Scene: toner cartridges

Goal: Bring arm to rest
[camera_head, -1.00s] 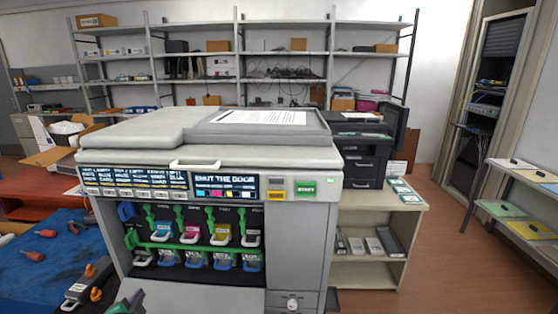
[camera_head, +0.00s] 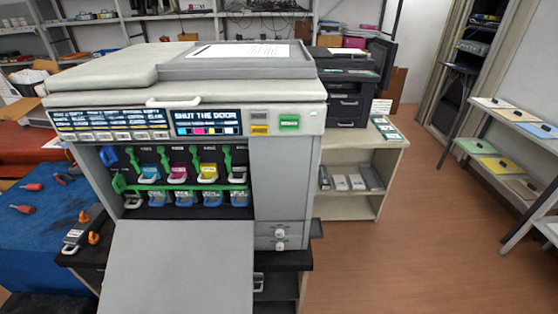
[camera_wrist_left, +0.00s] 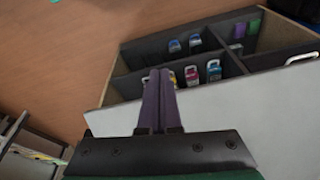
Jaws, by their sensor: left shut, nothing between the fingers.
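My left gripper (camera_wrist_left: 155,100) shows in the left wrist view, its two purple fingers pressed together with nothing between them. The large grey printer (camera_head: 285,190) stands in the middle of the head view, and its front door (camera_head: 180,268) hangs open, folded down towards me. Inside are two rows of cartridges, among them a blue one (camera_head: 149,173), a magenta one (camera_head: 178,172) and a yellow one (camera_head: 208,172), with green levers. Neither gripper shows in the head view.
The printer's display (camera_head: 208,123) reads "SHUT THE DOOR". A low shelf (camera_head: 350,208) stands right of the printer. The floor at right is clear.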

